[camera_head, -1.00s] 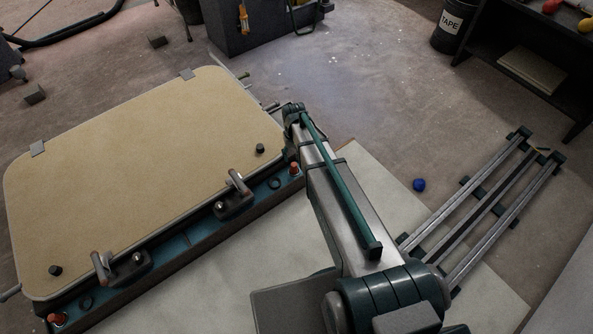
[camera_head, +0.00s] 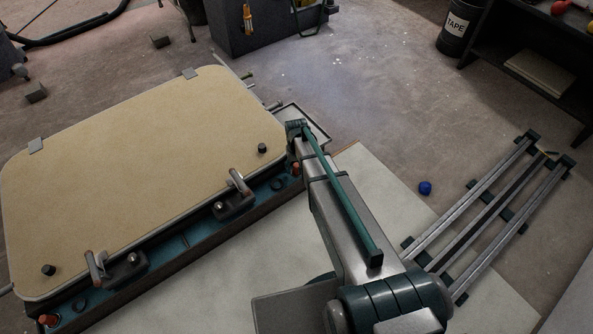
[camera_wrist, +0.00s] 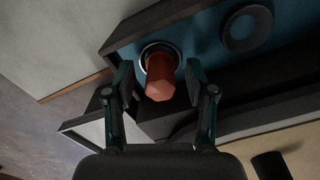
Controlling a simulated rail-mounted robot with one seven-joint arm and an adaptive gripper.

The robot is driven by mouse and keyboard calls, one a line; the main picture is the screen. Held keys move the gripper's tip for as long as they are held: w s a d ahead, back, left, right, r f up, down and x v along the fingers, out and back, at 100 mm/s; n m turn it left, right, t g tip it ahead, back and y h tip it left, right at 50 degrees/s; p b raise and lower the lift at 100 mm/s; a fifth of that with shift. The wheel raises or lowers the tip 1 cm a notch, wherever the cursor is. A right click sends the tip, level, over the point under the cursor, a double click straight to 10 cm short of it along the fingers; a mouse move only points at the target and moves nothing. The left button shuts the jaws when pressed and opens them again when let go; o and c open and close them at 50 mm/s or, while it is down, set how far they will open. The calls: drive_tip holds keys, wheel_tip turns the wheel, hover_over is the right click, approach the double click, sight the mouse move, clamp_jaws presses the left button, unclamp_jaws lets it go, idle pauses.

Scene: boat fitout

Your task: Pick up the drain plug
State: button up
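An orange-red drain plug (camera_head: 295,168) with a hexagonal head stands at the right end of the blue-teal rail (camera_head: 190,240), just left of my arm. In the wrist view the plug (camera_wrist: 160,78) sits in a round, light-rimmed fitting. My gripper (camera_wrist: 160,84) is open, with one finger on each side of the plug. Gaps show between the plug and both fingers. The fingers are hidden behind my arm in the head view. A second orange-red plug (camera_head: 48,320) stands at the rail's far left end.
A tan hatch panel (camera_head: 140,170) with clamps (camera_head: 235,200) and black knobs (camera_head: 263,148) lies beside the rail. A black ring (camera_wrist: 247,28) is next to the plug. A shallow tray (camera_head: 316,130) sits beyond my wrist. A blue ball (camera_head: 425,188) lies on open floor.

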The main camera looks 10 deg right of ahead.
clamp_jaws()
drive_tip(key=shift+r, duration=0.2)
drive_tip(key=shift+r+p, duration=0.6)
drive_tip(key=shift+r, duration=0.05)
drive_tip(key=s+r+p, duration=0.6)
drive_tip(key=s+r, duration=0.5)
drive_tip(key=s, duration=0.3)
drive_tip(key=shift+r, duration=0.15)
